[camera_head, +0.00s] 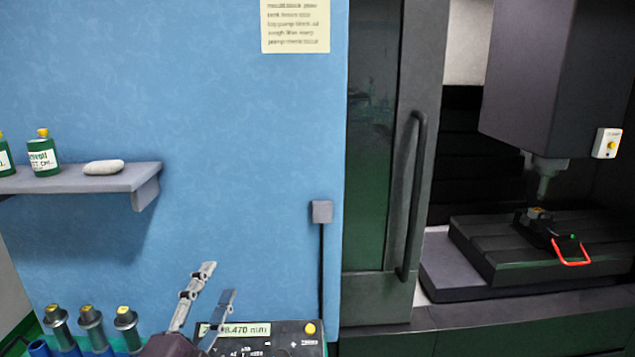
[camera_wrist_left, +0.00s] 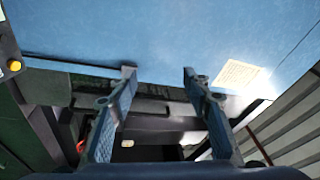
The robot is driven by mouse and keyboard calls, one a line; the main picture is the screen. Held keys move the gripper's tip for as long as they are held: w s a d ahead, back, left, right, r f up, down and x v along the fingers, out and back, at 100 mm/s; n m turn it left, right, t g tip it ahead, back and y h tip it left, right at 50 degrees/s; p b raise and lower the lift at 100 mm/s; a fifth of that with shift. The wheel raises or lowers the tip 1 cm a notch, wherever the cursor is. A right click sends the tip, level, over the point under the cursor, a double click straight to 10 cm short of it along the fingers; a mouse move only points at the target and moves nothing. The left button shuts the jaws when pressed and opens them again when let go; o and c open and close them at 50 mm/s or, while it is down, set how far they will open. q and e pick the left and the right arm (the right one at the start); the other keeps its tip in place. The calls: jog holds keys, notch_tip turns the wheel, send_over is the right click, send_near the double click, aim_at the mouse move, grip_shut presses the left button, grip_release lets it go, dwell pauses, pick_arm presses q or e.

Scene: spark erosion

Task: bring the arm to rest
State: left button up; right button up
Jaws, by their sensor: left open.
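My left gripper (camera_head: 219,279) comes in at the bottom of the head view, left of centre. Its two grey fingers point up and are spread apart, with nothing between them. In the left wrist view the same gripper (camera_wrist_left: 159,73) shows both fingers apart and empty, with the blue wall beyond the tips. In the head view it stands in front of a black control panel (camera_head: 285,340) with a lit readout and partly covers it. I cannot tell the gap between them. My right gripper is in neither view.
A grey shelf (camera_head: 125,180) holds green bottles and a pale stone. Several metal holders with yellow tops (camera_head: 92,325) stand at the lower left. At right are a machine door with a long handle (camera_head: 415,195) and a machine table (camera_head: 480,262) carrying a red-handled vise (camera_head: 570,252).

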pick_arm(q)
jog(key=s+a+f+n+g+y, duration=0.25)
jog(key=s+f+n+g, duration=0.3)
jog(key=f, duration=0.55)
jog(key=s+a+f+n+g+y, duration=0.2)
jog(key=s+a+f+n+g, duration=0.25)
jog(key=f, duration=0.75)
jog(key=s+d+f+n+g+h, duration=0.1)
jog(key=s+d+f+n+g, duration=0.3)
jog(key=s, duration=0.6)
jog(key=s+d+f+g+h, duration=0.1)
jog(key=s+f+g, duration=0.1)
jog(key=s+f, duration=0.6)
jog(key=s+f+g+b, duration=0.3)
jog(key=f+b, duration=0.9)
jog(key=f, duration=2.6)
jog(key=s+a+f+b, duration=0.1)
jog(key=s+f+b, duration=0.4)
jog(key=s+f, duration=0.4)
jog(key=s+a+f+b, duration=0.2)
jog(key=s+f+b, duration=0.2)
jog(key=s+f, duration=0.5)
notch_tip(320, 180, down, 7)
jog(key=shift+a+f+y+b, duration=0.1)
jog(key=shift+a+y+b, duration=0.05)
jog(key=shift+y+b, duration=0.25)
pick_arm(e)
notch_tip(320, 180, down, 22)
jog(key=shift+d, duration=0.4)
